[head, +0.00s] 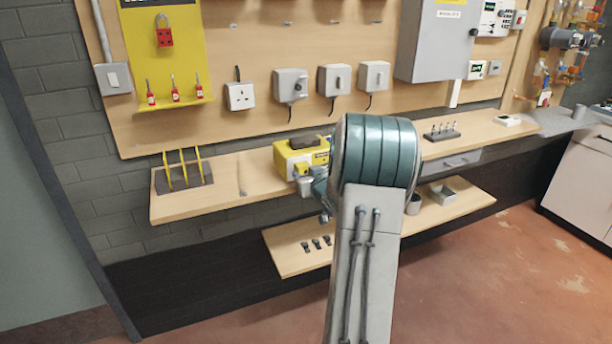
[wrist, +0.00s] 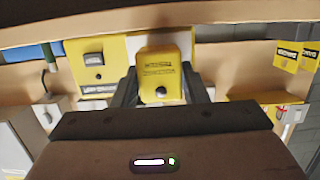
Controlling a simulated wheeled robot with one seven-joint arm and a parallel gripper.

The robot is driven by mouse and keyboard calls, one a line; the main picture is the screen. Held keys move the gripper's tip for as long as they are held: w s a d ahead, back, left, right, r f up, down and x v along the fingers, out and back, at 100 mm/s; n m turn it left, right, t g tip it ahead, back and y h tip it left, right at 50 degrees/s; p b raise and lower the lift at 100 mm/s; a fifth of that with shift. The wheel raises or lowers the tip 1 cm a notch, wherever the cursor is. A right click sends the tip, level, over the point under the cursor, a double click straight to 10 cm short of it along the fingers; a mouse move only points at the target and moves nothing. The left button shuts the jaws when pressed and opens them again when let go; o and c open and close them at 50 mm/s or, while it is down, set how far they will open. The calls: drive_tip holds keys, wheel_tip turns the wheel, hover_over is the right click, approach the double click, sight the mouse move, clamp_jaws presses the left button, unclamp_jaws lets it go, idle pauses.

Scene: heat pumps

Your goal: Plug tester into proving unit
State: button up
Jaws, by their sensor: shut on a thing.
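A yellow proving unit (head: 290,157) with a dark top sits on the upper wooden shelf in the head view. In the wrist view, the proving unit (wrist: 97,62) shows a dark switch and a label. My gripper (head: 306,179) is close in front of it, partly hidden by my arm. In the wrist view, my gripper (wrist: 163,88) is shut on a small yellow tester (wrist: 164,70) with lettering and a dark round spot. The tester overlaps the unit's face there; I cannot tell whether they touch.
A rack with yellow upright rods (head: 182,172) stands left on the upper shelf (head: 238,172). A lower shelf (head: 290,257) carries small dark items. Sockets and switch boxes (head: 290,85) hang on the wall board. The shelf between rack and proving unit is mostly clear.

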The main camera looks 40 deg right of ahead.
drive_tip(key=shift+w+d, duration=0.1)
drive_tip(key=shift+w, duration=0.15)
idle(0.4)
drive_tip(key=o, duration=0.8)
drive_tip(key=shift+w, duration=0.1)
drive_tip(key=shift+o, duration=0.2)
drive_tip(key=f+v, duration=0.2)
drive_tip(key=v, duration=1.1)
drive_tip(key=shift+s+f, duration=0.2)
drive_tip(key=shift+s, duration=0.45)
